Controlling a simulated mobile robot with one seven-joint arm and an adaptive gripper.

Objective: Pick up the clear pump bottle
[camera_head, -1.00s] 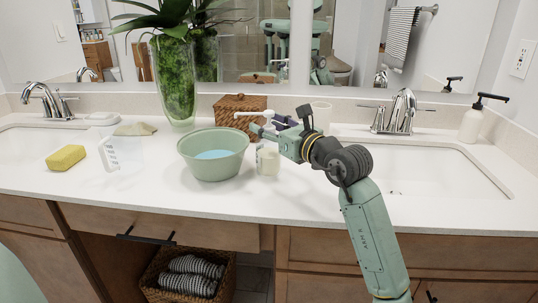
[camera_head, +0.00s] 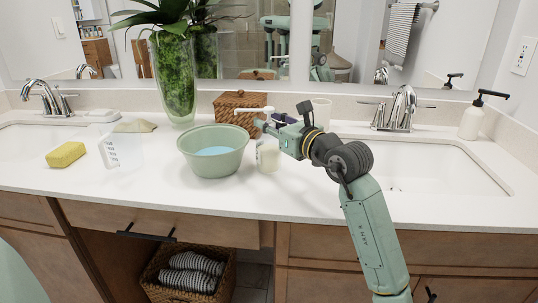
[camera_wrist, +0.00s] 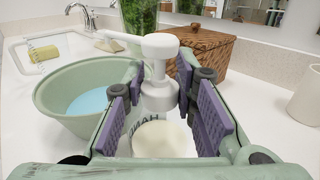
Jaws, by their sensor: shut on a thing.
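The clear pump bottle (camera_head: 268,157) stands upright on the white counter, just right of the green bowl, with pale cream contents. In the wrist view its white pump head (camera_wrist: 160,47) and neck rise between the purple finger pads, with the cream-filled body (camera_wrist: 163,138) below. My gripper (camera_wrist: 160,95) is shut on the bottle around its neck and pump collar. In the head view my gripper (camera_head: 275,128) comes from the right and hides part of the pump. No lift off the counter is visible.
The green bowl (camera_head: 213,160) with blue liquid is close on the left. A wicker box (camera_head: 238,107) stands behind, and a white cup (camera_wrist: 307,97) behind right. A yellow sponge (camera_head: 66,154) and clear container (camera_head: 108,152) lie left. A black-topped pump bottle (camera_head: 471,122) stands far right.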

